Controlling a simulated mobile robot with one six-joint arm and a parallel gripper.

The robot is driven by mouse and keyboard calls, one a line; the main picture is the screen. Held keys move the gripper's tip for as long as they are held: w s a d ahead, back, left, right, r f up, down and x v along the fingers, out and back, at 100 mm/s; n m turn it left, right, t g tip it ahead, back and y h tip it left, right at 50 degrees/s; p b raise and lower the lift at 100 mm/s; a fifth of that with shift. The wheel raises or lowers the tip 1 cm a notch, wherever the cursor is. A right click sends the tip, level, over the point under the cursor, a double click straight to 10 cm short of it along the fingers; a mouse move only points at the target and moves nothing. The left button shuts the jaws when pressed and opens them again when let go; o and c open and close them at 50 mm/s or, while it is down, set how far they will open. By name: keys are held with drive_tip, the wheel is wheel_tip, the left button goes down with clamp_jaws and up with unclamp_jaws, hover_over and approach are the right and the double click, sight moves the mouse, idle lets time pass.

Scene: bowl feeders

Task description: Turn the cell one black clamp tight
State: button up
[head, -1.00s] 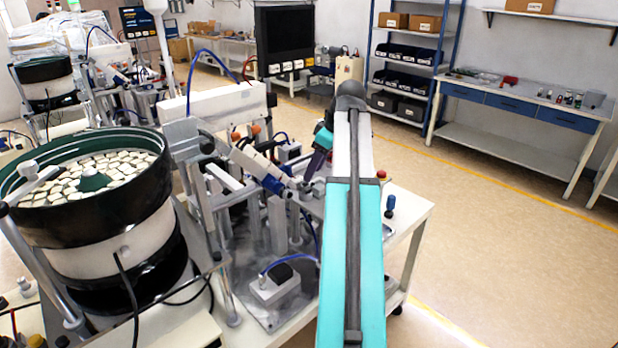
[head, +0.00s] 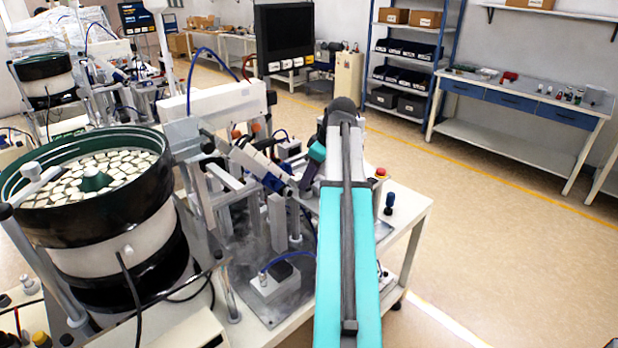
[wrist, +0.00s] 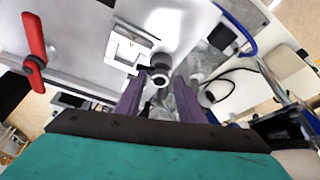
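In the wrist view, my gripper (wrist: 161,80) has two purple fingers, apart and open. A small black clamp piece (wrist: 153,73) shows at the fingertips, beside a pale round post with a dark band (wrist: 162,63). I cannot tell whether the fingers touch it. In the head view, my gripper (head: 305,180) reaches down among the fixtures of the near cell, partly hidden by my teal arm. The black clamp cannot be made out there.
A feeder bowl of pale parts (head: 92,178) stands at the left. A grey camera-like cylinder (head: 258,165) is close left of my gripper. In the wrist view, a red handle (wrist: 35,40) is at upper left and a blue hose (wrist: 238,28) at upper right.

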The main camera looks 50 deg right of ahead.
drive_tip(key=c, duration=0.7)
drive_tip(key=shift+c, duration=0.2)
drive_tip(key=shift+a, duration=0.1)
drive_tip(key=shift+m, duration=0.7)
drive_tip(key=o, duration=1)
drive_tip(key=shift+o, duration=0.2)
drive_tip(key=shift+r+h, duration=0.2)
drive_tip(key=shift+h, duration=0.1)
